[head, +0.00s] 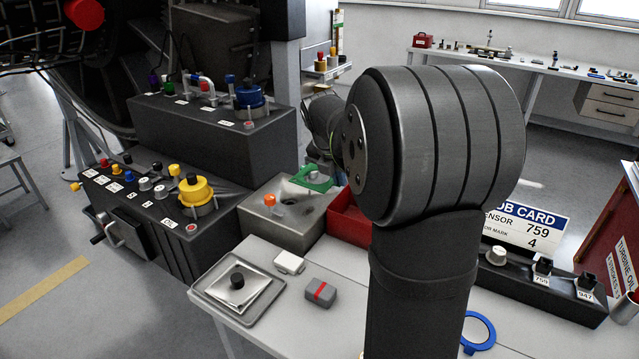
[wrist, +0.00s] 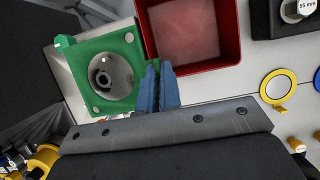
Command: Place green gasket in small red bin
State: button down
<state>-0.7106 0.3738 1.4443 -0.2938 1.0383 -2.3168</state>
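The green gasket (wrist: 92,59) is a square plate with a round central opening and a small tab at its left corner. In the wrist view it lies over the metal block (wrist: 68,76), around the dark round recess. It also shows in the head view (head: 318,183), partly hidden by my arm. My gripper (wrist: 156,72) has its blue fingers close together on the gasket's right edge, with green showing between the tips. I cannot tell if the gasket touches the block. The small red bin (wrist: 233,45) is directly right of the gasket, empty; the head view shows part of it (head: 345,222).
A yellow-rimmed ring (wrist: 277,87) lies on the table right of the bin. A blue ring (head: 479,331), a grey box with red band (head: 320,293) and a metal plate with black knob (head: 238,294) are on the table. Dark control consoles (head: 215,140) stand at left.

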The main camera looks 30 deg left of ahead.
jog(key=w+d+r+m+g+y, duration=0.1)
jog(key=w+r+m+g+y, duration=0.2)
jog(key=m, duration=1.4)
jog(key=w+d+m+g+y, duration=0.1)
jog(key=w+m+g+y, duration=0.3)
jog(key=m, duration=1.3)
notch_tip(320, 180, down, 10)
jog(key=s, duration=0.1)
jog(key=shift+a+m, duration=0.15)
jog(key=shift+m, duration=0.15)
jog(key=shift+s, duration=0.1)
